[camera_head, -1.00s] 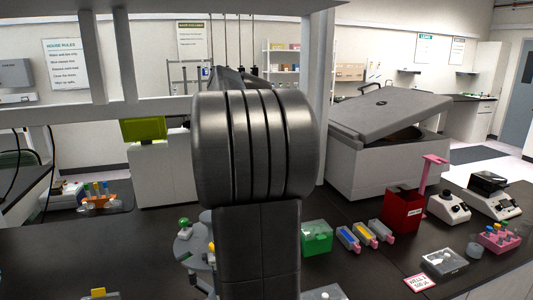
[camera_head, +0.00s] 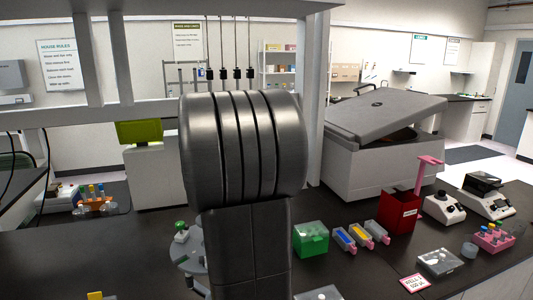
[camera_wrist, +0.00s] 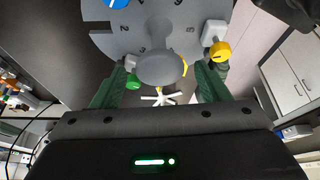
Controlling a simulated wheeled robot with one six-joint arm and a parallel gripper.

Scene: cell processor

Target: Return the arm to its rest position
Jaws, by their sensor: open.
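My gripper (camera_wrist: 163,78) shows in the wrist view with its two green fingers apart and nothing held. A grey rounded knob (camera_wrist: 160,67) appears between the fingers; I cannot tell whether they touch it. The knob belongs to a grey numbered disc (camera_wrist: 116,42) with blue, yellow and green capped parts around its rim. In the head view, my dark arm fills the middle and hides my gripper. The disc (camera_head: 186,262) shows only in part, just left of my arm.
A green box (camera_head: 311,239), a red bin (camera_head: 401,211) and a large grey-lidded machine (camera_head: 375,165) stand right of my arm. Microscope-like devices (camera_head: 487,197) and a pink rack (camera_head: 492,238) are further right. A white shelf frame (camera_head: 313,100) rises behind. The bench's left front is mostly clear.

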